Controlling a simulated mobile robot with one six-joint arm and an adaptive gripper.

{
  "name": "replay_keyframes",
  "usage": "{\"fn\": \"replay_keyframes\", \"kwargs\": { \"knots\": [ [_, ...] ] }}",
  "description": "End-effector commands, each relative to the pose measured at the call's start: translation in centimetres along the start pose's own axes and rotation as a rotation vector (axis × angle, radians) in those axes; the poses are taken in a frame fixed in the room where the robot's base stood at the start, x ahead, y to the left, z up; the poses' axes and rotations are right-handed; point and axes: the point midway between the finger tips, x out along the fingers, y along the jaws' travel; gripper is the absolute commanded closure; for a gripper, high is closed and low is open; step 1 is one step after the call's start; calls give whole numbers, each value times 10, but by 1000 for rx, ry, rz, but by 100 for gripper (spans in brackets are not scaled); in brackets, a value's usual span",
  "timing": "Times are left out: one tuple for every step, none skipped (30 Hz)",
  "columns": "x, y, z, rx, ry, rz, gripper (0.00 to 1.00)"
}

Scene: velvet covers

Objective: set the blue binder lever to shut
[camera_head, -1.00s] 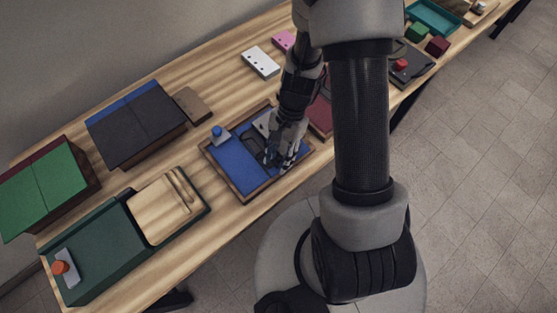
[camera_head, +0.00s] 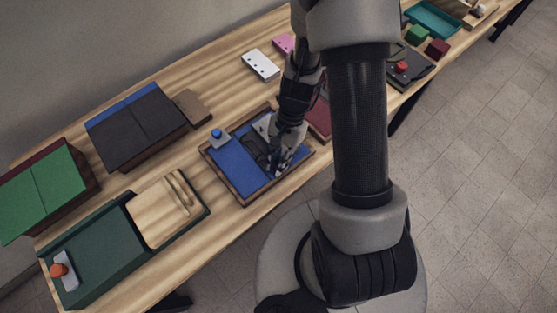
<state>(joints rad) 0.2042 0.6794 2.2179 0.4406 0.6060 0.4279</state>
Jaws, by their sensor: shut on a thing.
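The blue binder (camera_head: 236,172) lies in a brown-rimmed tray near the middle of the table. A blue knob (camera_head: 217,134) on a small grey base stands at its upper left corner. My gripper (camera_head: 272,170) is low over the right part of the binder, next to a dark recessed piece (camera_head: 257,147) and a grey plate. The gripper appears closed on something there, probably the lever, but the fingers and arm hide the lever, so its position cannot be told.
A green case (camera_head: 95,245) with an orange knob and a wooden lid (camera_head: 163,212) is at the front left. Dark (camera_head: 128,140) and green (camera_head: 40,190) boxes lie behind it. A white block (camera_head: 261,64) stands beyond the binder.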

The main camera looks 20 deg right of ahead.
Motion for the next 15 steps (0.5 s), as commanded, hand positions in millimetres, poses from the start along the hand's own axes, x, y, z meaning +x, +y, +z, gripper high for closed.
{"fn": "replay_keyframes", "kwargs": {
  "knots": [
    [0,0,0,0,0,0,100],
    [0,0,0,0,0,0,100],
    [0,0,0,0,0,0,100],
    [0,0,0,0,0,0,100],
    [0,0,-1,0,-4,-1,100],
    [0,0,-2,1,-16,-4,100],
    [1,0,-3,1,-31,-7,100],
    [1,1,-4,-1,-49,-11,100],
    [1,1,-5,-5,-73,-15,100],
    [0,1,-6,-7,-87,-20,100],
    [0,1,-6,-12,-101,-23,100],
    [0,1,-6,-14,-115,-27,100],
    [0,2,-6,-16,-122,-29,100],
    [-1,2,-6,-18,-125,-30,100],
    [-1,1,-6,-19,-125,-30,100]
  ]
}}
